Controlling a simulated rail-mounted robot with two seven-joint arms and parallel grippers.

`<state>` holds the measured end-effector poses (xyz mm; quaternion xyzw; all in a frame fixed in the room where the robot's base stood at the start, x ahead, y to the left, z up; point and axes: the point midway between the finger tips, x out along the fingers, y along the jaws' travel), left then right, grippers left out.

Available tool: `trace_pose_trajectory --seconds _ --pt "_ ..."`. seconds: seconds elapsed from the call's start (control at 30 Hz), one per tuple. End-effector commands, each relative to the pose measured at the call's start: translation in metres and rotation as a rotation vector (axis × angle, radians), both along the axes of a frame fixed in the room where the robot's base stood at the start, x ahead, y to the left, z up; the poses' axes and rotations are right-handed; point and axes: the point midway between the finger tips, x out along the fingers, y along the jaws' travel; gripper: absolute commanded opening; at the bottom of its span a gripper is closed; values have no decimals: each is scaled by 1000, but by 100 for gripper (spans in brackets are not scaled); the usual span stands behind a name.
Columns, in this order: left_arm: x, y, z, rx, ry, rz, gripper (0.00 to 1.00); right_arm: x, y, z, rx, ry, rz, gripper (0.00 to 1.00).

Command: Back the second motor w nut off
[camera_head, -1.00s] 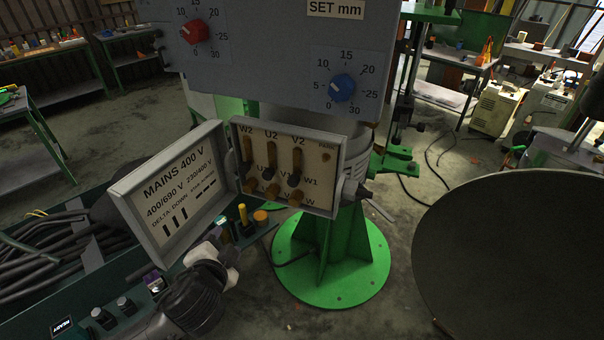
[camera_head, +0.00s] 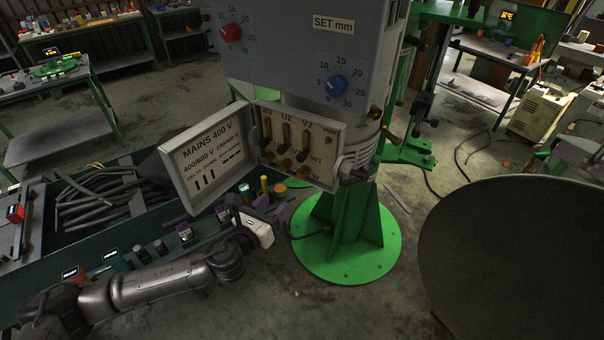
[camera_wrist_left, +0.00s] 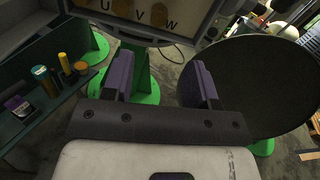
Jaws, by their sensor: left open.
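The motor terminal box (camera_head: 336,160) hangs open on the grey column, its lid (camera_head: 210,160) swung to the left. Brass nuts sit in rows among its labelled terminals; the lower-right nut (camera_head: 303,172) is beside the W label. In the left wrist view the lower edge of the box shows the U, V and W labels, with brass nuts (camera_wrist_left: 158,14) partly cut off above. My left gripper (camera_head: 272,215) is below the box, apart from it. Its purple jaws (camera_wrist_left: 160,80) are spread with nothing between them. My right gripper is out of view.
A green bench (camera_head: 85,245) with cables, knobs and coloured posts (camera_head: 265,184) lies left of the column. The green round base (camera_head: 345,262) stands below the box. A large dark disc (camera_head: 520,255) fills the right side.

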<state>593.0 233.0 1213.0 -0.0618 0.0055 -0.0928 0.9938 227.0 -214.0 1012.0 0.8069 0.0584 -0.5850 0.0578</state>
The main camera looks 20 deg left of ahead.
Motion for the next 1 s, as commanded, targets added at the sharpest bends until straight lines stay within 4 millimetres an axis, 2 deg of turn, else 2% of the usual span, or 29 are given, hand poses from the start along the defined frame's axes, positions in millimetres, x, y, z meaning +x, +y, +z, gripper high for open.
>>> trace_pose_trajectory --seconds 0.17,0.7,1.0 --pt "10 -2 1 38 -8 3 53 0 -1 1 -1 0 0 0" --pt "102 -19 1 36 -6 4 53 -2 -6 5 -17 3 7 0" --pt "130 -24 0 36 -6 4 53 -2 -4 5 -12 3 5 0"
